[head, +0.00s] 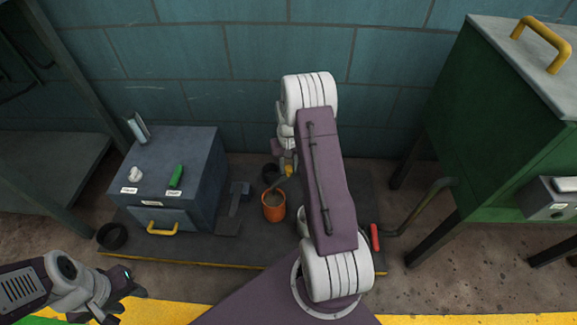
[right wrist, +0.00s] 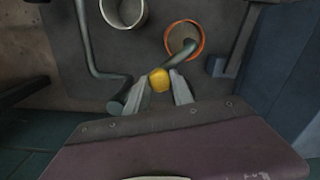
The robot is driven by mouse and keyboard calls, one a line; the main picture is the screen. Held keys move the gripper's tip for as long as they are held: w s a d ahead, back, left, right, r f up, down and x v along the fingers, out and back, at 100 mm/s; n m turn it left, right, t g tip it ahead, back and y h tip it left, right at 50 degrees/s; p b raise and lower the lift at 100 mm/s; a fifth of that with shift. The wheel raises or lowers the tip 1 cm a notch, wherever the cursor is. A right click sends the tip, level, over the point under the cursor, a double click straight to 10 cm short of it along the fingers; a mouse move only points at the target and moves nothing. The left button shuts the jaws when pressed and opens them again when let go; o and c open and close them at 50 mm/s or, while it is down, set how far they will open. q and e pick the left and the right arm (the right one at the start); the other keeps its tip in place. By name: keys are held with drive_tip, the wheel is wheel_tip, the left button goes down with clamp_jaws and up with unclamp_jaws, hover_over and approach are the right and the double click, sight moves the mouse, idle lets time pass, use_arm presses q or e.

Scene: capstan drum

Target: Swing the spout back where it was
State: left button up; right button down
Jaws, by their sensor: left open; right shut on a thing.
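The grey-green spout (right wrist: 180,54) runs from the yellow grip (right wrist: 160,80) to the orange bucket (right wrist: 201,38), and its outer end is over the bucket's mouth in the right wrist view. In the head view the orange bucket (head: 274,213) stands left of my right arm, with the spout (head: 280,181) above it. My right gripper (right wrist: 160,90) is shut on the yellow grip, one finger on each side; in the head view my arm mostly hides it. A pale bucket (right wrist: 123,12) stands beside the orange one. My left gripper (head: 132,284) is open and empty at lower left.
A blue-grey box (head: 198,165) with a yellow handle stands left on the dark mat. A black ring (head: 112,237) lies near its front corner. A green cabinet (head: 500,120) with a bent pipe stands right. A red-handled item (head: 375,237) lies right of my arm.

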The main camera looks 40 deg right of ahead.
idle(0.6)
drive_tip(key=shift+w+r+m+p, duration=0.2)
drive_tip(key=shift+w+m+p, duration=0.1)
drive_tip(key=shift+p, duration=0.4)
drive_tip(key=w+d+m, duration=0.5)
drive_tip(key=w+m, duration=0.4)
drive_tip(key=m, duration=0.2)
drive_tip(key=shift+d+f+m+p, duration=0.25)
drive_tip(key=shift+d+m+p, duration=0.05)
drive_tip(key=shift+m+p, duration=0.15)
drive_tip(key=shift+w+r, duration=0.1)
drive_tip(key=c, duration=1.1)
unclamp_jaws()
drive_tip(key=shift+d, duration=0.1)
